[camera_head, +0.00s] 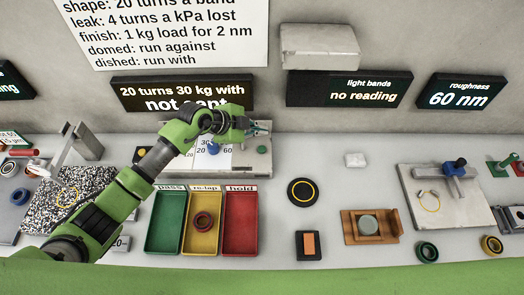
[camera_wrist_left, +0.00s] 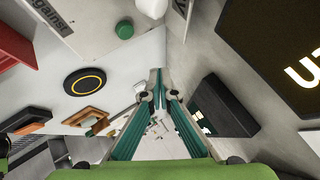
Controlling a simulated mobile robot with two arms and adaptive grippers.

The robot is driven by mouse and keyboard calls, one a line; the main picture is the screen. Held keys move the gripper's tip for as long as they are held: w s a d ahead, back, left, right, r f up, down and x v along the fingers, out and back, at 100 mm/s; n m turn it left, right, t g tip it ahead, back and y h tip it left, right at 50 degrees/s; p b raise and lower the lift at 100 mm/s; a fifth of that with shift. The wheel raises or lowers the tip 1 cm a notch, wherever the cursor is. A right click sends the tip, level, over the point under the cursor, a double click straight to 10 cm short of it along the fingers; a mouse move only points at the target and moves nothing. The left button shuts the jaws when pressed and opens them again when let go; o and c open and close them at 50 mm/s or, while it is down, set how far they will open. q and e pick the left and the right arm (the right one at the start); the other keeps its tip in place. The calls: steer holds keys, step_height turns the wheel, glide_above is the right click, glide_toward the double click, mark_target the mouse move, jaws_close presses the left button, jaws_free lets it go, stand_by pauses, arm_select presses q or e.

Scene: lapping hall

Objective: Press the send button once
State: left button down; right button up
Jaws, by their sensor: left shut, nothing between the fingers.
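A small green round button (camera_head: 262,149) sits at the right end of a pale panel (camera_head: 236,168) with printed numbers. It is the likely send button, but I read no label on it. It also shows near the top of the left wrist view (camera_wrist_left: 124,29). My left gripper (camera_head: 262,128) is above and behind the button in the head view, apart from it. Its teal fingers (camera_wrist_left: 158,80) are closed together with nothing between them. A blue knob (camera_head: 213,148) stands on the panel, partly under my left arm. My right gripper is not in view.
Green, yellow and red trays (camera_head: 240,250) stand in front of the panel; the yellow one holds a dark red ring (camera_head: 202,221). A black disc with a yellow ring (camera_head: 302,192) lies to the right. Dark display boxes (camera_head: 349,89) hang behind, near the gripper.

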arm_select(q)
steer(key=b, duration=0.4)
glide_above(260, 150)
step_height(260, 150, down, 5)
steer(key=shift+w+r, duration=0.1)
steer(key=shift+r, duration=0.1)
steer(key=shift+d+f, duration=0.1)
steer(key=shift+f, duration=0.85)
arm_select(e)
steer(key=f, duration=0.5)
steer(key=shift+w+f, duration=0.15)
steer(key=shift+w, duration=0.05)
arm_select(q)
steer(key=shift+f, duration=0.1)
steer(key=shift+f, duration=0.25)
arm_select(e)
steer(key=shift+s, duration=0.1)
arm_select(q)
steer(key=shift+f, duration=0.65)
steer(key=shift+r+p, duration=1)
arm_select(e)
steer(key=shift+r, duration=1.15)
